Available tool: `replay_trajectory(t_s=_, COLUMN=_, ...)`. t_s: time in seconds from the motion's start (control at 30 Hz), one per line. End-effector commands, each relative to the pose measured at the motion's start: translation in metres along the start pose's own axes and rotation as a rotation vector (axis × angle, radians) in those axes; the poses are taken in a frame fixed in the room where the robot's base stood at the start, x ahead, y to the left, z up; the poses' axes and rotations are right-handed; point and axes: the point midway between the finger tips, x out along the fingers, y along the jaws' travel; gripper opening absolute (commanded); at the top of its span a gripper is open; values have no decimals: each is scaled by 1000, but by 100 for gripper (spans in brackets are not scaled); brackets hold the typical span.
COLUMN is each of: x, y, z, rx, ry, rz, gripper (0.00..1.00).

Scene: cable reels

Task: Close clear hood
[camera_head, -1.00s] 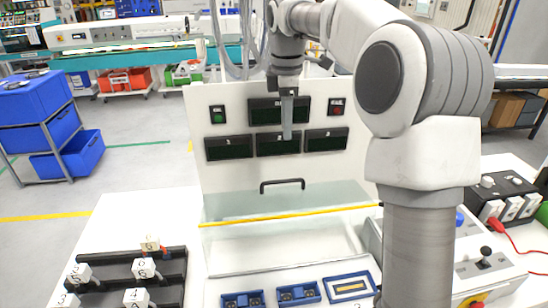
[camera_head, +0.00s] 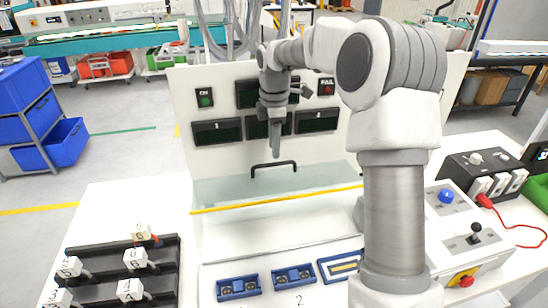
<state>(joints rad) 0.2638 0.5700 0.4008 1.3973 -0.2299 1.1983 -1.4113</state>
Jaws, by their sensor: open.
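The clear hood (camera_head: 230,188) is a pale see-through panel in front of the white test-station panel. A yellow strip (camera_head: 275,201) runs along its edge, with open space under it above the station's bed. A black bar handle (camera_head: 273,165) stands above the yellow strip. My gripper (camera_head: 275,153) points down just above the middle of the handle in the picture. It is open and holds nothing. Its two fingers overlap from this side, and I cannot tell whether they touch the handle.
Blue fixtures (camera_head: 294,279) lie on the station bed. A black rack (camera_head: 117,262) with white numbered blocks stands at left. A control box with a joystick (camera_head: 476,230) and a red button is at right. My arm hides part of the station's right side.

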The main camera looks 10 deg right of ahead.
Motion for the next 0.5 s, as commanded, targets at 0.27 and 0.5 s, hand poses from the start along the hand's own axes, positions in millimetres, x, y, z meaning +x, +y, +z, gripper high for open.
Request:
replay_trajectory(t_s=0.27, x=38, y=0, z=0, rx=0, ry=-1, rz=-1, gripper=44)
replay_trajectory(t_s=0.5, x=45, y=0, z=0, rx=0, ry=-1, rz=1, gripper=44)
